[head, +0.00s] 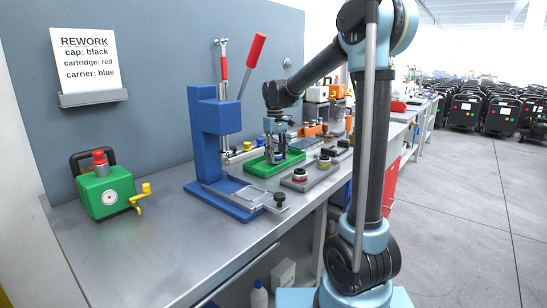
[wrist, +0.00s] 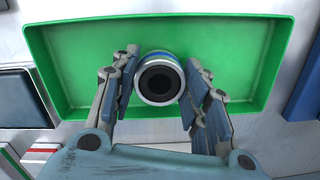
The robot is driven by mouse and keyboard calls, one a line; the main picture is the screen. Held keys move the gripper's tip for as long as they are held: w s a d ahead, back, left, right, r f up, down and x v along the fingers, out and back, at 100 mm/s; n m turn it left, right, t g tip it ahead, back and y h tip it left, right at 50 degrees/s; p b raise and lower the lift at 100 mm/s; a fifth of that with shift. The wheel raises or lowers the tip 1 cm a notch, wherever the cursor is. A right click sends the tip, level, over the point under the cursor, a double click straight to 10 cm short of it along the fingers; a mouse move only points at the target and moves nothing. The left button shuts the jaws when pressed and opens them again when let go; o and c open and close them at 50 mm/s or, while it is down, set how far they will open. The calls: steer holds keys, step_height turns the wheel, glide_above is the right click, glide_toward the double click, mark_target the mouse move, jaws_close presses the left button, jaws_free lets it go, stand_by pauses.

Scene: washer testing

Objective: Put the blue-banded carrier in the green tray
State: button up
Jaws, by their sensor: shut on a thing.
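The blue-banded carrier (wrist: 158,78) is a short metal cylinder with a blue band near its top and a dark round opening. In the wrist view it sits between the two fingers of my gripper (wrist: 159,88), which is shut on it. The green tray (wrist: 75,85) lies behind and around it in that view, so the carrier is over the tray's inside. I cannot tell whether it touches the floor. In the head view my gripper (head: 276,152) points down over the green tray (head: 258,169), and the carrier is hard to make out.
A blue press (head: 205,130) with red-handled levers stands left of the tray. A grey fixture (head: 300,180) with ringed parts lies in front of it. A green box (head: 105,192) with a yellow crank is far left. A sign (head: 88,60) reads carrier: blue. The bench front is clear.

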steer(key=shift+f, duration=0.25)
steer(key=o, duration=1.3)
steer(key=shift+c, duration=0.2)
step_height(320, 180, up, 12)
steer(key=shift+w+a, duration=0.2)
steer(key=shift+w, duration=0.15)
